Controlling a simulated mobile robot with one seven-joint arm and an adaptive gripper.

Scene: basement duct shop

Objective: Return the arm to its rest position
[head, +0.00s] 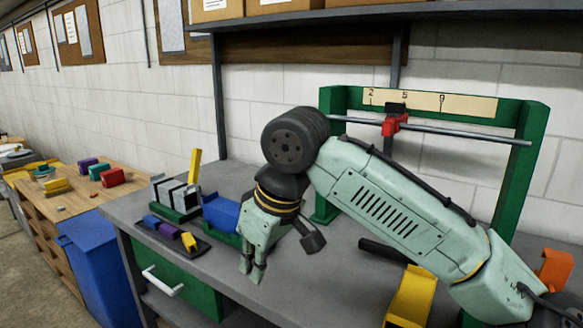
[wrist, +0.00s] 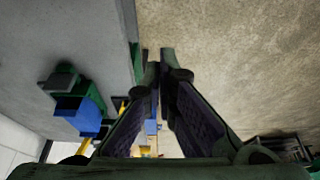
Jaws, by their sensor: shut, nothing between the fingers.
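My gripper (head: 253,276) is shut and empty in the head view. It points down over the grey workbench, near its front edge, with my pale green arm reaching in from the right. In the wrist view the two fingers of my gripper (wrist: 159,58) come together at their tips. Bench top shows on the left of that view and the floor on the right.
Left of my gripper are a blue block (head: 221,212), a dark tray (head: 172,236) of coloured blocks and a rack (head: 176,200). Behind my arm stands a green frame (head: 520,160) with a red slider (head: 392,125) on a rod. A yellow part (head: 411,296) lies below the arm. A blue bin (head: 95,255) stands left.

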